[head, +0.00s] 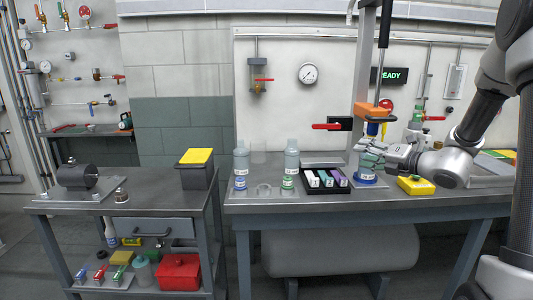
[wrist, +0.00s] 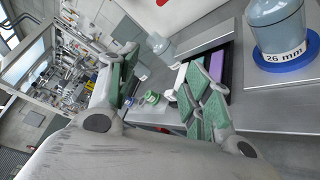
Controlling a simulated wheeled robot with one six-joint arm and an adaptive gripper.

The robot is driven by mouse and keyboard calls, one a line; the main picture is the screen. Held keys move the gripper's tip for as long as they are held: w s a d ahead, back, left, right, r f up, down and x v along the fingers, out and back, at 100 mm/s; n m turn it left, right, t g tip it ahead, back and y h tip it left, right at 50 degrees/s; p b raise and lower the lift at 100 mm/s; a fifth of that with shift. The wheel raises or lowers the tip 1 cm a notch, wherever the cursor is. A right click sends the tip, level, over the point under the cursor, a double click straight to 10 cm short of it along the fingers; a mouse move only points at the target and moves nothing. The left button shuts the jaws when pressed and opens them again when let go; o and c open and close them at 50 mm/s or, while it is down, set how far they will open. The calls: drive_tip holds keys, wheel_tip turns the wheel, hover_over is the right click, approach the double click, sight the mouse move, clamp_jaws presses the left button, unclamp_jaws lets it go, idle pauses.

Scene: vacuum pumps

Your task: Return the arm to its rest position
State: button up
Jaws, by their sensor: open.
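My arm comes in from the right in the head view and reaches out over the steel workbench (head: 440,203). My gripper (head: 366,148) is open, in front of or close to a blue-grey bottle on a blue ring (head: 366,179). In the wrist view my gripper (wrist: 160,92) shows two spread fingers with green pads and nothing between them. The bottle, labelled 26 mm, stands upright on its blue ring (wrist: 286,60) to the right of the fingers, apart from them. The gripper partly hides the bottle in the head view.
A black tray (head: 325,188) with several coloured pieces lies beside the blue ring. Two bottles (head: 241,165) (head: 291,165) stand further left. A yellow block (head: 416,186) lies right, below my arm. A column with an orange block (head: 373,109) rises behind the gripper.

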drive_tip(key=s+a+r+n+g, duration=0.1)
drive_tip(key=s+a+n+g, duration=0.35)
drive_tip(key=s+n, duration=0.65)
drive_tip(key=s+a+r+n+g, duration=0.1)
drive_tip(key=s+a+n+g, duration=0.35)
drive_tip(key=s+n, duration=0.65)
drive_tip(key=s+d+r+n+h, duration=0.2)
drive_tip(key=s+d+n+h, duration=0.7)
drive_tip(key=n, duration=1)
drive_tip(key=s+d, duration=0.4)
drive_tip(key=d, duration=0.1)
drive_tip(key=shift+s, duration=0.3)
drive_tip(key=shift+c, duration=0.2)
